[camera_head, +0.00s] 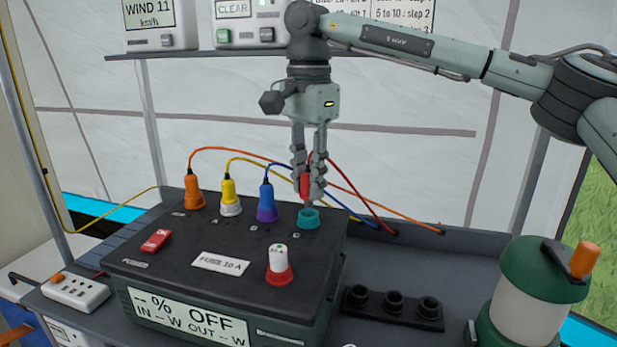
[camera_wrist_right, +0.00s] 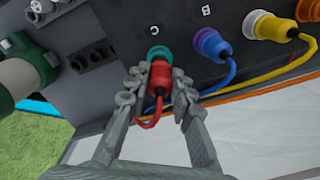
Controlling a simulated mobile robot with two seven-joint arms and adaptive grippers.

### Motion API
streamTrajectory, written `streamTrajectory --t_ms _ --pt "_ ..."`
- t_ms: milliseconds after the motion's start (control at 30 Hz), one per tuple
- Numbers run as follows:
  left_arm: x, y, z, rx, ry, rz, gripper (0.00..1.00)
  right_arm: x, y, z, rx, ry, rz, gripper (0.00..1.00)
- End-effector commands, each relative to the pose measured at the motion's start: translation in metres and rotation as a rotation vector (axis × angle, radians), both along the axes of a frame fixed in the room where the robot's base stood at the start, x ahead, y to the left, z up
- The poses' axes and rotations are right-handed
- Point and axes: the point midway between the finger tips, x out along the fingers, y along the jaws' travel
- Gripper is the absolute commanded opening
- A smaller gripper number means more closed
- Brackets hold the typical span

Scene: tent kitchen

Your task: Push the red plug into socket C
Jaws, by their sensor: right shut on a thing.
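The red plug (camera_head: 305,186) is held upright between the fingers of my right gripper (camera_head: 309,180). In the right wrist view the red plug (camera_wrist_right: 159,75) sits between the fingertips, its red cable looping back. Socket C is the teal ring (camera_head: 308,217) on top of the dark power box (camera_head: 190,250). The plug is directly over or at the teal socket; in the wrist view its front end overlaps the teal ring (camera_wrist_right: 159,52). I cannot tell how deep it sits. My left gripper is not in view.
Orange (camera_head: 194,192), yellow (camera_head: 229,198) and blue (camera_head: 266,203) plugs stand in a row left of socket C. An empty three-hole holder (camera_head: 392,307) and a green lantern (camera_head: 527,300) stand at right.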

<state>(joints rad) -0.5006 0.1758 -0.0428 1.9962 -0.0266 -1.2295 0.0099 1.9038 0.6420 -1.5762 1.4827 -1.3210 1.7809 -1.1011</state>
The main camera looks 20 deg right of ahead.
Motion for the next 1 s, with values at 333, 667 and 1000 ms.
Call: streamTrajectory --t_ms 333,667,1000 --pt "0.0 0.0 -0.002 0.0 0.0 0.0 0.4 0.0 0.0 -0.004 0.0 0.0 0.0 0.0" --pt "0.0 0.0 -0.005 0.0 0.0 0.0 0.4 0.0 0.0 -0.01 0.0 0.0 0.0 0.0" --pt "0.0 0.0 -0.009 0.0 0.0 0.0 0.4 0.0 0.0 -0.017 0.0 0.001 0.0 0.0"
